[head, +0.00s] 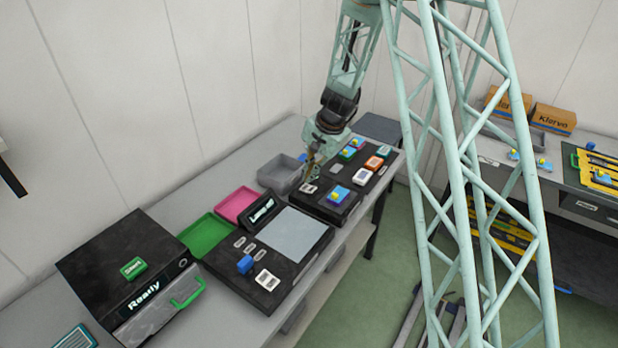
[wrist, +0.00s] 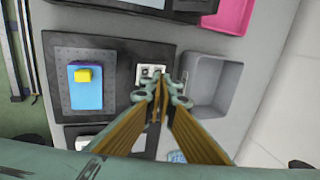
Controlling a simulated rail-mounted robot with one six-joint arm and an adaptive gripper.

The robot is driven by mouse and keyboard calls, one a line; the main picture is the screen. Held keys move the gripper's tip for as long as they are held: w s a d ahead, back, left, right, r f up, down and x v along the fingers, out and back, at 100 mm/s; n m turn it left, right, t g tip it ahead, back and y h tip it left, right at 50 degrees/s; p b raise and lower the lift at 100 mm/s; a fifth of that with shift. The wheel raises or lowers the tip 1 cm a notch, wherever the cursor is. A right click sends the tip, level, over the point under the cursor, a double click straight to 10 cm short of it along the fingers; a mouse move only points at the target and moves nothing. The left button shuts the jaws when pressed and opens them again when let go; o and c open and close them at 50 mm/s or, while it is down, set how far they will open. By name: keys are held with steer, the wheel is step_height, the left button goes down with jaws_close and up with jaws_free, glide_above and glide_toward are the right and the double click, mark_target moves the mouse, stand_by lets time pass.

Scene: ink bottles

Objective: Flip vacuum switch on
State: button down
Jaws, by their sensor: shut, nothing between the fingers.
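My gripper (head: 306,178) points down over the black panel at the far part of the bench. It also shows in the wrist view (wrist: 160,92), with its fingertips together and nothing held between them. A small white switch plate (wrist: 150,73) with dark marks lies just beyond the fingertips in the wrist view. It also shows in the head view (head: 308,188), close beside the fingertips. Whether they touch it, and which way the switch is set, I cannot tell. Its label is not readable.
A blue block with a yellow top (wrist: 86,84) sits on a grey plate beside the switch. An empty grey bin (wrist: 213,83) stands on the other side. Pink (head: 236,204) and green (head: 205,236) trays and a black box labelled Ready (head: 125,262) stand along the bench.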

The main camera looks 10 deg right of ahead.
mark_target(309, 188)
step_height(309, 188, up, 11)
steer(key=p, duration=0.2)
stand_by(0.3)
stand_by(0.4)
steer(key=s+a+r+n, duration=0.3)
steer(key=s+r+n, duration=0.2)
steer(key=s+r, duration=1.85)
steer(key=s+d+r+n+h, duration=0.1)
steer(key=s+r+n, duration=0.1)
steer(key=s, duration=1.4)
steer(key=s+d+r+n+t+h+b, duration=0.1)
steer(key=s+r+n, duration=0.1)
steer(key=s, duration=1.4)
steer(key=shift+s+n, duration=0.2)
steer(key=shift+n, duration=0.2)
